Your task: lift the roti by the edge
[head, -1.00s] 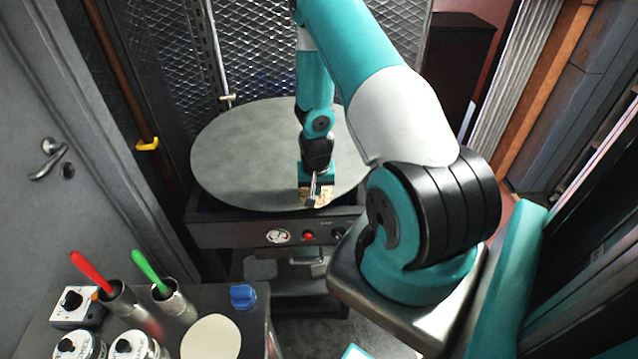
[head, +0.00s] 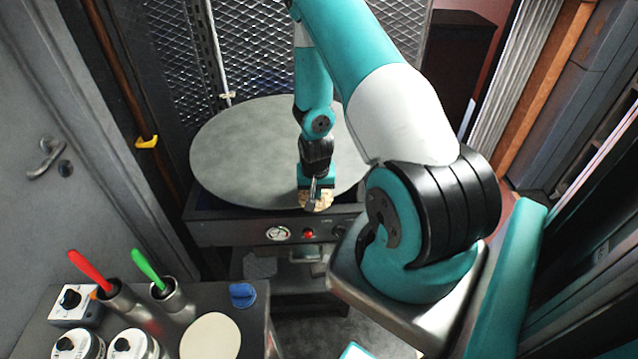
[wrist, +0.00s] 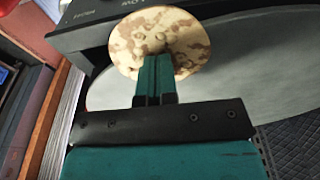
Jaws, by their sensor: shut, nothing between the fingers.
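The browned, spotted roti (wrist: 186,32) lies flat near the front edge of the round grey griddle (head: 235,150). In the head view only a small part of the roti (head: 325,203) shows beside my gripper (head: 313,203). In the wrist view my gripper (wrist: 157,58) points at the roti, with its two teal fingers together and nothing between them. The fingertips overlap the near part of the roti in that view. I cannot tell whether they touch it.
The griddle stands on a dark stove with a gauge (head: 278,234) and a red button (head: 308,234). At front left is a counter with a pale dough disc (head: 211,338), red and green handled tools in metal cups, jars and a blue object (head: 243,295). Most of the griddle is bare.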

